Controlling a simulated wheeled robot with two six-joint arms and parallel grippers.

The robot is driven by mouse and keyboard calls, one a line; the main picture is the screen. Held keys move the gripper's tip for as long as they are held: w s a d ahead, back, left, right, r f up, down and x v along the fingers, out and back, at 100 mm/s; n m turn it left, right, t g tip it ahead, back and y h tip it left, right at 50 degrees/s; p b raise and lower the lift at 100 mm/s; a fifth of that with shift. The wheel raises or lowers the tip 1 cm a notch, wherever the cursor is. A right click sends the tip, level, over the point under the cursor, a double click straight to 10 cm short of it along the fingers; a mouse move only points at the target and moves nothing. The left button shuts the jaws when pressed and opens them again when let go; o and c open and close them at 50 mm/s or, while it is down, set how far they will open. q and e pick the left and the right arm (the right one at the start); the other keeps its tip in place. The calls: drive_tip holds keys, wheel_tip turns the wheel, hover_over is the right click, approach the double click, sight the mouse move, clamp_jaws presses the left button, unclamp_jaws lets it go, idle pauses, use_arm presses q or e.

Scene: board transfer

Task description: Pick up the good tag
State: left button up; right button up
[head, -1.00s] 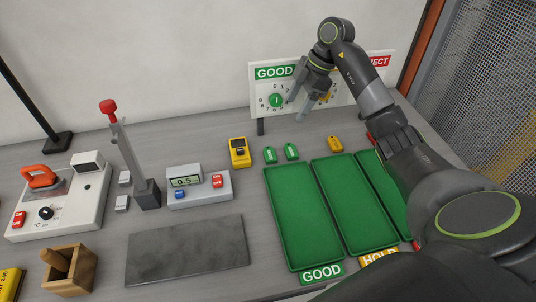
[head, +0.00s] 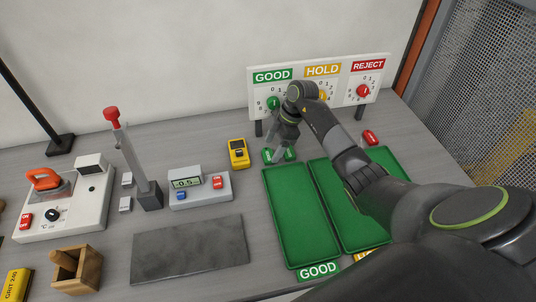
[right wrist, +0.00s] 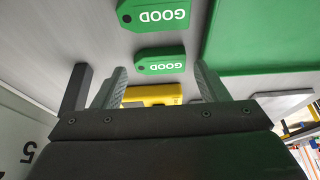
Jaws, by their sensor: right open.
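Two green GOOD tags lie side by side on the grey bench behind the good tray. In the head view the left tag (head: 266,155) and the right tag (head: 292,154) are partly covered by my right gripper (head: 279,159). In the right wrist view one tag (right wrist: 160,61) lies close beyond the gap between the open fingers of the gripper (right wrist: 158,78). The other tag (right wrist: 153,14) is farther up in the picture. The fingers hold nothing. My left gripper is out of view.
The green good tray (head: 298,215) and a second tray (head: 350,220) lie in front. A dial board (head: 318,75) stands behind. A yellow meter (head: 238,152) is left of the tags. A red tag (head: 371,138) lies to the right.

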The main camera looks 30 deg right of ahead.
drive_tip(key=shift+x, duration=1.15)
drive_tip(key=c, duration=0.7)
drive_tip(key=shift+c, duration=0.2)
drive_tip(key=shift+r, duration=0.2)
wheel_tip(320, 180, up, 13)
drive_tip(key=b, duration=0.3)
wheel_tip(320, 180, up, 4)
drive_tip(key=p, duration=0.2)
hover_over(271, 153)
drive_tip(key=shift+s+r+p, duration=0.2)
drive_tip(key=shift+r+p, duration=0.1)
drive_tip(key=shift+p, duration=0.05)
